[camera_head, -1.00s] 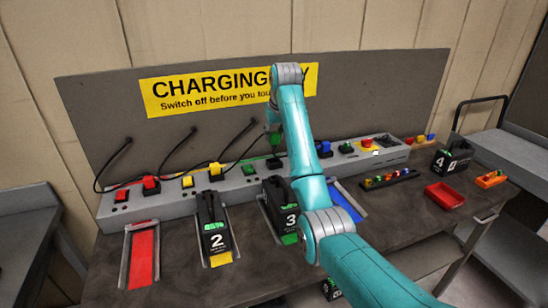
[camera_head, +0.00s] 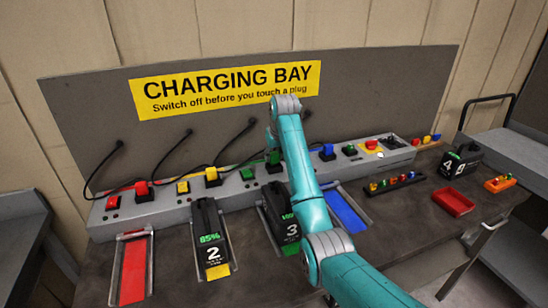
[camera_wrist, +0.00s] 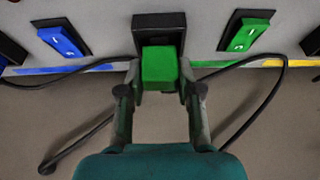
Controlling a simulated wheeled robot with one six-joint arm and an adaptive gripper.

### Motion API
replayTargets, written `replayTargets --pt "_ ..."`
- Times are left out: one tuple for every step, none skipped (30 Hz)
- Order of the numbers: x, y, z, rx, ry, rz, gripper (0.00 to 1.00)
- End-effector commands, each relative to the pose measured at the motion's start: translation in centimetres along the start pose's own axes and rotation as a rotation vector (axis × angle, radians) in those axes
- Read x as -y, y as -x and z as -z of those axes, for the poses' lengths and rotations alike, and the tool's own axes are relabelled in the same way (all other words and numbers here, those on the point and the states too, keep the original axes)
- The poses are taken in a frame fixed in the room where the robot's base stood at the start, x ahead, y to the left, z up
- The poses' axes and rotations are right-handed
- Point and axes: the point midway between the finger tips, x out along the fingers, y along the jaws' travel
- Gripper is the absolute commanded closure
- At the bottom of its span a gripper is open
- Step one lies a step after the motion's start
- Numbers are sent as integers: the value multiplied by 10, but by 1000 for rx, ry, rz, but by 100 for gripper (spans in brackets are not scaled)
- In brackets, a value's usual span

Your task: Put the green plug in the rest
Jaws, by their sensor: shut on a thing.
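The green plug (camera_wrist: 160,68) is between the two fingers of my gripper (camera_wrist: 160,92) in the wrist view. It meets a black holder (camera_wrist: 158,22) on the grey rail; I cannot tell how far it sits in it. In the head view the green plug (camera_head: 273,157) shows just left of my arm, low over the same black holder. My gripper is mostly hidden there behind the arm. A green switch (camera_wrist: 246,36) stands to one side of the holder and a blue switch (camera_wrist: 62,38) to the other in the wrist view.
Red (camera_head: 142,188), yellow (camera_head: 211,173) and blue (camera_head: 327,149) plugs sit along the rail. Black cables loop beside my fingers. Battery 2 (camera_head: 210,240) and battery 3 (camera_head: 284,225) stand in front. A red tray (camera_head: 453,202) lies at the right.

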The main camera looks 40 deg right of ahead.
Motion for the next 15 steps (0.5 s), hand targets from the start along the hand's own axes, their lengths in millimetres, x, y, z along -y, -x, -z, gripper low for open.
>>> replayTargets --pt "0 -6 -3 1 0 0 100" --pt "0 -8 -4 1 0 0 100" --pt "0 -10 -4 0 0 0 100" --pt "0 -10 -4 0 0 0 100" --pt "0 -10 -4 -1 0 0 100" --pt "0 -10 -4 -1 0 0 100" --pt "0 -9 -4 -1 0 0 100" --pt "0 -9 -4 -1 0 0 100" --pt "0 -9 -4 -1 0 0 100" --pt "0 -10 -4 -1 0 0 100" --pt "0 -10 -4 0 0 0 100" --pt "0 -11 -5 0 0 0 100" --pt "0 -12 -5 0 0 0 100" --pt "0 -12 -5 0 0 0 63" --pt "0 -12 -5 -1 0 0 53"
